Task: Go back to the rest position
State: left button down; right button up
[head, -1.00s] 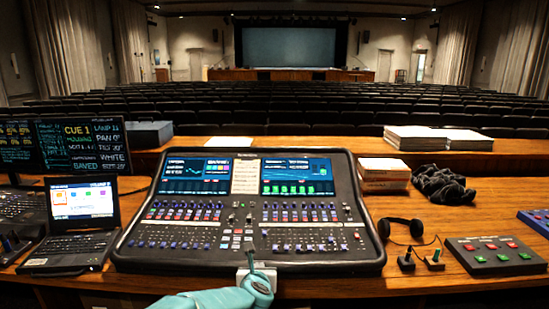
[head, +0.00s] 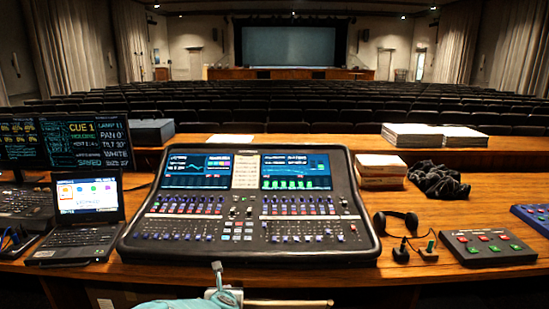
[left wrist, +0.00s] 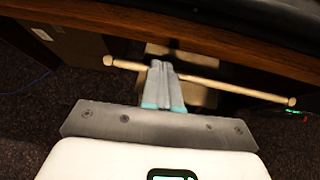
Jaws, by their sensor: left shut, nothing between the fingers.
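My left gripper (head: 217,268) is low at the bottom of the head view, in front of the mixing desk's near edge. In the left wrist view its two grey fingers (left wrist: 160,68) are together, with nothing between them. A pale rod with knobbed ends (left wrist: 225,83) runs across behind the fingertips; I cannot tell whether they touch it. The mixing desk (head: 250,257) lies on the wooden table, its two screens lit. My right gripper is not in view.
The wooden table edge (left wrist: 200,40) runs just beyond the fingers. A laptop (head: 80,240) stands left of the mixing desk. Headphones (head: 397,218), two small joysticks (head: 427,252) and a button box (head: 487,252) lie to the right. Dark floor (left wrist: 40,105) shows below.

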pick_arm(q)
jog(key=s+a+f+m+g+h, duration=0.1)
jog(key=s+a+f+m+g, duration=0.15)
jog(key=s+f+m, duration=0.55)
jog(key=s+a+f+m+g+h, duration=0.1)
jog(key=s+a+f+m+g, duration=0.2)
jog(key=s+f, duration=0.85)
jog(key=s+d+m+g+h, duration=0.1)
jog(key=s+d+m+g, duration=0.1)
jog(key=s+m, duration=0.9)
jog(key=s+d+m+g+h, duration=0.2)
jog(key=s+d+m, duration=0.3)
jog(key=s+m, duration=0.6)
jog(key=shift+s+f+m+g, duration=0.2)
jog(key=shift+f+m+g, duration=0.2)
jog(key=shift+m+g, duration=0.35)
jog(key=shift+w, duration=0.15)
